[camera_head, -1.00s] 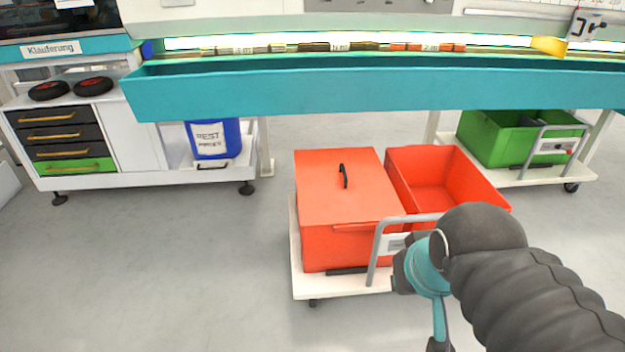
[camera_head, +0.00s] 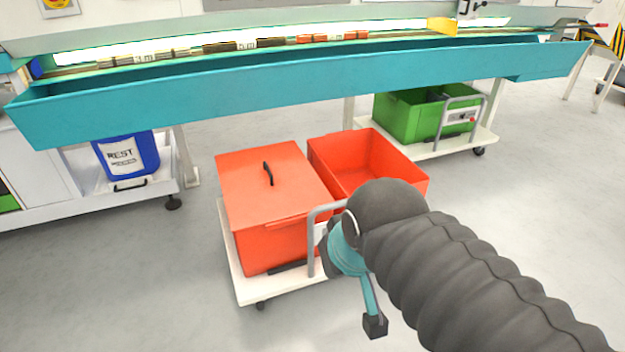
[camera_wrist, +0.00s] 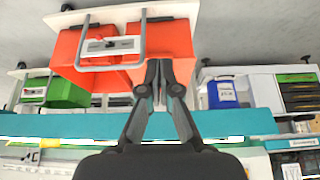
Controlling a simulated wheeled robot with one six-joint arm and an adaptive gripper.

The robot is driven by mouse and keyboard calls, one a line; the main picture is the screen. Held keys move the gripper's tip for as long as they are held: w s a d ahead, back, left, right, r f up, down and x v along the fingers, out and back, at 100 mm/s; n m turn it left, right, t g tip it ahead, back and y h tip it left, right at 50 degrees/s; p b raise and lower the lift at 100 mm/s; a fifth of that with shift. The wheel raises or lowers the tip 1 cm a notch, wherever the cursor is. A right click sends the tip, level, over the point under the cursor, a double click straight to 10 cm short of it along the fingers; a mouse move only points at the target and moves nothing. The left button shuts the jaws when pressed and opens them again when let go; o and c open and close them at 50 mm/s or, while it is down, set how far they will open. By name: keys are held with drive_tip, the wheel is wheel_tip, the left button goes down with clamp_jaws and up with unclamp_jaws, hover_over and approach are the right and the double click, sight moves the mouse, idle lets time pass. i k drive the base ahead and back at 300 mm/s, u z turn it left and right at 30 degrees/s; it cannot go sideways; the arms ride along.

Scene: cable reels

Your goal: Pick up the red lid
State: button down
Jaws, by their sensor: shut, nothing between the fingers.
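The red lid (camera_head: 262,187) lies flat on the left red bin (camera_head: 270,248) of a white cart, with a black handle (camera_head: 268,173) standing up near its middle. My gripper (camera_wrist: 159,66) shows in the wrist view, shut and empty, its fingertips in front of the red bins in the picture. In the head view my arm is at the lower right, in front of the cart. Its dark sleeve hides part of the open right bin (camera_head: 362,160). I cannot tell the lid apart in the wrist view, which looks upside down.
The cart's grey handle frame (camera_head: 311,245) rises at its front, close to my arm. A long teal trough (camera_head: 300,85) runs behind the bins. Floor left is clear.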

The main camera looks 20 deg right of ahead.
sight(268, 184)
drive_tip(key=z, duration=0.2)
drive_tip(key=i, duration=1.1)
drive_tip(key=u, duration=0.25)
